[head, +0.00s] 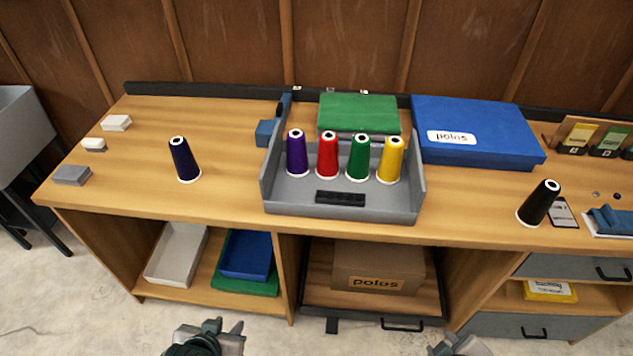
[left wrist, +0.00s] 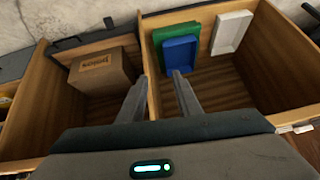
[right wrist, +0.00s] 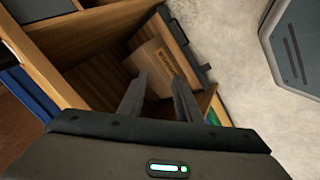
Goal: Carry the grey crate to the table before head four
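The grey crate (head: 388,206) sits on the wooden workbench (head: 225,205), near its front edge in the middle of the head view. Four coloured cones stand in it: purple (head: 296,155), red (head: 327,157), green (head: 360,160) and yellow (head: 391,162).
A navy cone (head: 184,160) stands left of the crate, a black cone (head: 539,204) to its right. A green box (head: 358,113) and a blue box (head: 480,125) lie behind. A cardboard box (head: 375,265) and trays fill the shelves below. A grey stand (head: 20,130) is at far left.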

